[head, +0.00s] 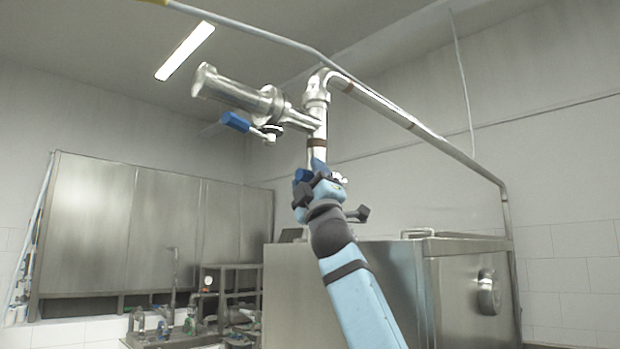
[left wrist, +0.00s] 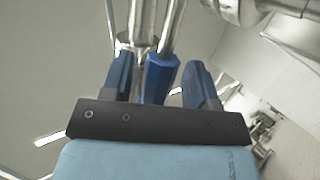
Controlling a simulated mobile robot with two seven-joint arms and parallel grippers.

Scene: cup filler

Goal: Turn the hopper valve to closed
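My left gripper (head: 313,172) reaches up to the vertical steel pipe (head: 317,128). In the left wrist view, its two blue fingers (left wrist: 160,82) stand apart. In the head view the gripper hides most of that spot. Another blue lever handle (head: 236,122) sits under the steel cylinder (head: 238,92), to the gripper's upper left. My right gripper is not in view.
A long pipe (head: 420,130) runs from the elbow down to the right. A steel cabinet (head: 468,290) stands behind and right of my arm. Steel wall cupboards (head: 150,225) and a sink area (head: 175,335) are at the left. The air left of the gripper looks free.

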